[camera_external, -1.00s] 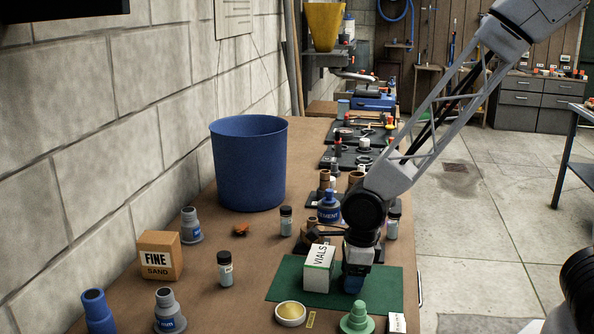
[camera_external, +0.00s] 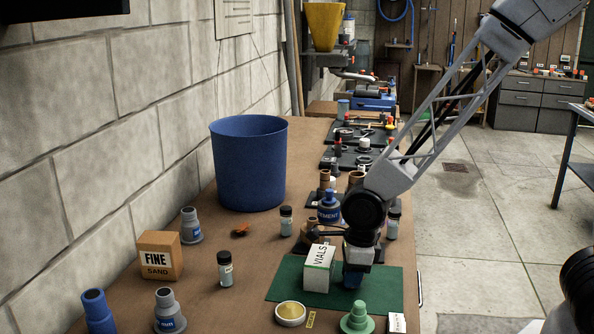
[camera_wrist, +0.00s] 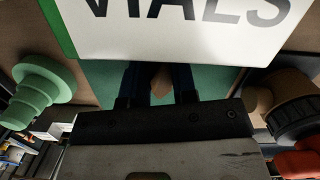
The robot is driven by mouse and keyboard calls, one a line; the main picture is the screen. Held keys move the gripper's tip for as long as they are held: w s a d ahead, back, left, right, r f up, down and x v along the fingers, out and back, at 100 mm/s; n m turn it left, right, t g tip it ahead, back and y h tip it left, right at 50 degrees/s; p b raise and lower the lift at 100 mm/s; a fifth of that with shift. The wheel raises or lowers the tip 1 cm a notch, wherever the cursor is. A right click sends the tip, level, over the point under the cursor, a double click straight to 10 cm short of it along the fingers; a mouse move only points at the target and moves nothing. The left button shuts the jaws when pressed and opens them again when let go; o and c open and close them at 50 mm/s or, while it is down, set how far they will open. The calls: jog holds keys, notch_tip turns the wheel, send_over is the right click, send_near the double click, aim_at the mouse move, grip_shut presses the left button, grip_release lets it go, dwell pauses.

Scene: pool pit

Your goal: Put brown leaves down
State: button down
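My gripper (camera_wrist: 160,85) points down over the green mat (camera_external: 388,290), right beside the white box marked VIALS (camera_external: 318,270). In the wrist view its two dark blue fingers stand apart, with a small brown, pointed thing (camera_wrist: 161,82) between them. It may be brown leaf; I cannot tell whether the fingers grip it or it lies on the mat. The external view hides it behind the fingers. A small orange-brown, leaf-like piece (camera_external: 240,231) lies on the brown table, left of the mat.
A large blue bin (camera_external: 248,165) stands at the back left by the wall. A FINE SAND box (camera_external: 160,257), a small vial (camera_external: 225,270), a dish of yellow powder (camera_external: 290,314) and a green stepped cone (camera_external: 358,318) surround the mat. A blue-capped CEMENT bottle (camera_external: 329,208) stands behind.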

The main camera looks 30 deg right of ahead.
jog(key=shift+r, duration=0.15)
dwell(0.3)
jog(key=shift+r, duration=0.85)
jog(key=shift+s+d+r, duration=0.1)
jog(key=shift+s+r, duration=0.05)
jog(key=shift+r, duration=0.7)
jog(key=s+d+r, duration=0.1)
jog(key=s+d, duration=0.9)
jog(key=s, duration=0.2)
jog(key=shift+r, duration=0.15)
jog(key=shift+a, duration=0.1)
